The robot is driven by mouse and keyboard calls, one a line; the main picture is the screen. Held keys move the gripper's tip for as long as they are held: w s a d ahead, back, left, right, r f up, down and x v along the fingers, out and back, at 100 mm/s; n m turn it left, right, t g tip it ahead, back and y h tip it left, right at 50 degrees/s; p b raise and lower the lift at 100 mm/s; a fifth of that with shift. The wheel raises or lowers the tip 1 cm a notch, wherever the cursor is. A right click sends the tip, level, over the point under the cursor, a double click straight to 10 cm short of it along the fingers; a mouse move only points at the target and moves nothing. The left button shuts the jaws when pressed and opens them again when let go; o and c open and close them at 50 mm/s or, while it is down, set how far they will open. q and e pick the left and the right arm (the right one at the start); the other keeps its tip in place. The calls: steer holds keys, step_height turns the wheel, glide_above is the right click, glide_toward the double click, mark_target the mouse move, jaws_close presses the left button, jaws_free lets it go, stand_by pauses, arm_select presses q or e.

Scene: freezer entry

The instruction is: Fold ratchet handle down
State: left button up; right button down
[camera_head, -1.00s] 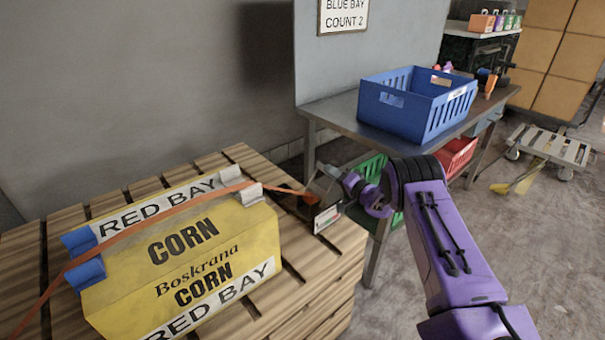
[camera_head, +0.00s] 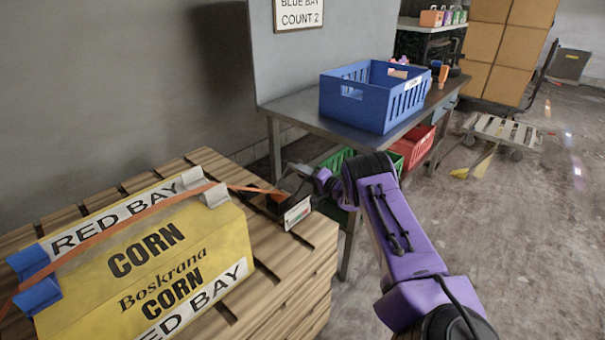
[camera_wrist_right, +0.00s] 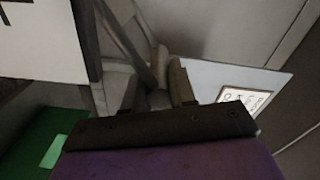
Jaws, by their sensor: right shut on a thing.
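An orange strap (camera_head: 120,225) runs over a yellow corn box (camera_head: 160,270) on wooden pallets (camera_head: 262,235), with corner guards under it. The strap ends at a dark ratchet with a small white label (camera_head: 297,213) at the pallet's right edge. My right gripper (camera_head: 292,174) is at the ratchet, just above the label, and is shut on what appears to be its handle. The fingertips are small and partly hidden in the head view. In the right wrist view the two fingers (camera_wrist_right: 158,92) close around a grey metal part. My left gripper is not in view.
A metal table (camera_head: 315,112) with a blue crate (camera_head: 370,95) stands behind my right arm. Green and red crates (camera_head: 413,147) sit beneath it.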

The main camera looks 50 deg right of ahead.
steer(key=shift+s+f, duration=0.1)
steer(key=shift+f, duration=0.05)
steer(key=c, duration=0.9)
jaws_free()
steer(key=shift+d, duration=0.15)
steer(key=s+p, duration=0.1)
steer(key=s, duration=0.9)
steer(key=shift+s+d, duration=0.1)
steer(key=shift+s, duration=0.15)
